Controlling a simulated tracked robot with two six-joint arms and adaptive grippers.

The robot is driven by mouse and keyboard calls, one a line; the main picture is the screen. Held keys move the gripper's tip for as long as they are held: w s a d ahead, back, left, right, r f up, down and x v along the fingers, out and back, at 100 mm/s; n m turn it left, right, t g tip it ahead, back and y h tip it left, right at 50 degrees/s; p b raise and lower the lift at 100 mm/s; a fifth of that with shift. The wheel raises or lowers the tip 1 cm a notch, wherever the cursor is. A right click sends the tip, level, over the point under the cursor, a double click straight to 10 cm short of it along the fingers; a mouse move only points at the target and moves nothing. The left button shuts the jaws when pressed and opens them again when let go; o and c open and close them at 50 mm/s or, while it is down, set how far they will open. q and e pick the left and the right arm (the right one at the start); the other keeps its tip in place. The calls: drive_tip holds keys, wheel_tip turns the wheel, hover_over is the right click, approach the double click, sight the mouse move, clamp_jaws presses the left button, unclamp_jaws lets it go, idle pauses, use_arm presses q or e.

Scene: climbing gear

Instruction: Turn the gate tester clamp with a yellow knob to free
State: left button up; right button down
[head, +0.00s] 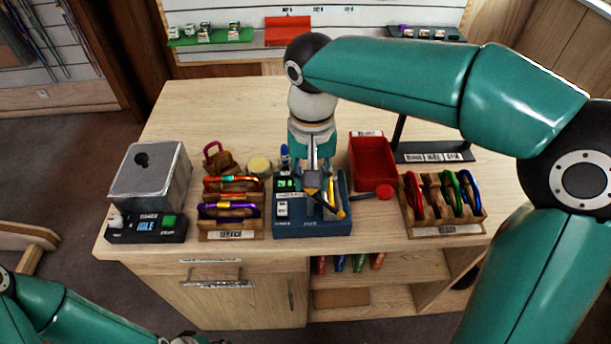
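The gate tester (300,229) is a dark blue box with small lit displays near the middle of the wooden counter. A dark clamp lever with a yellow knob (340,214) lies on its right half, angled toward the front right. My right gripper (316,181) points down over the tester, right at the clamp. It hides part of the clamp, and I cannot tell whether its fingers touch or grip it. Only the top of my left gripper (187,339) shows at the bottom edge, low in front of the counter; its fingers are cut off.
A grey box machine (150,180) with an IDLE panel stands at the left. A wooden rack (231,229) of carabiners is left of the tester, another rack (445,223) right. A red bin (371,165) stands behind right. The back left of the counter is clear.

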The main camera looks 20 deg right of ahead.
drive_tip(key=shift+w+r, duration=0.15)
drive_tip(key=shift+w, duration=0.05)
drive_tip(key=c, duration=0.8)
unclamp_jaws()
drive_tip(key=shift+s, duration=0.1)
wheel_tip(320, 180, up, 12)
drive_tip(key=shift+f, duration=0.15)
